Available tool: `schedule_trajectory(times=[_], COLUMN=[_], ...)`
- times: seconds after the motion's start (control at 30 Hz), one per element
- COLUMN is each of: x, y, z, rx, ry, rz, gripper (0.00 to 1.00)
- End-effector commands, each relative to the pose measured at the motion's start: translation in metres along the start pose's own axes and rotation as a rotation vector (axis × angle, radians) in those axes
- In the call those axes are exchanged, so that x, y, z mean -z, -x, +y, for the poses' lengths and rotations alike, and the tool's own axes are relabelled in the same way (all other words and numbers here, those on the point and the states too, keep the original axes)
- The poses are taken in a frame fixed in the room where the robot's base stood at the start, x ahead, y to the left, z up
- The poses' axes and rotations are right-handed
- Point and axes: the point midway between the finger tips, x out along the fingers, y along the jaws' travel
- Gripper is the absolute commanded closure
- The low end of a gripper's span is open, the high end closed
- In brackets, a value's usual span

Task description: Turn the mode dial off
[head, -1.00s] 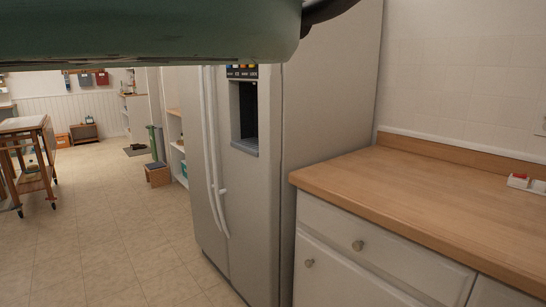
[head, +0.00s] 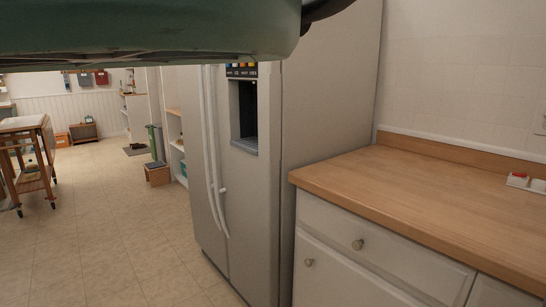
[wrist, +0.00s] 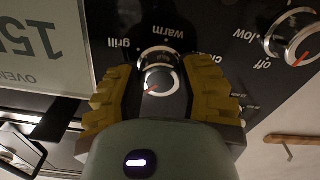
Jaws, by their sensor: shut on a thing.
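The mode dial (wrist: 160,82) is a round silver knob with a red pointer mark, on a black oven panel (wrist: 185,17) in the wrist view. Labels such as "grill" and "warm" stand around it. The red mark points to the lower left of the picture. My gripper (wrist: 161,76) has its yellow fingers on the left and right of the dial and is shut on it. The fingers hide parts of the panel and some labels. The dial and gripper fingers are outside the head view.
A second dial (wrist: 302,45), with "low" and "off" labels, sits to the right on the panel. An oven display (wrist: 32,45) is at left. The head view shows a fridge (head: 330,120), a wooden counter (head: 430,205) and open floor (head: 100,220) at left.

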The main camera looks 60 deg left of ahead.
Motion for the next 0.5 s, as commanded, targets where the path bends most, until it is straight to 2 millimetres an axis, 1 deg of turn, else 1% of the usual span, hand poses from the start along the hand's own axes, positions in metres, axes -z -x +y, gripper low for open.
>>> schedule_trajectory(times=[0.03,0.5], x=[0.0001,0.0008], y=[0.0011,0.0009], z=[-0.0023,-0.0008], rx=[0.005,0.006], ry=[0.042,0.457], rz=[-0.005,-0.003], gripper=[0.96,0.97])
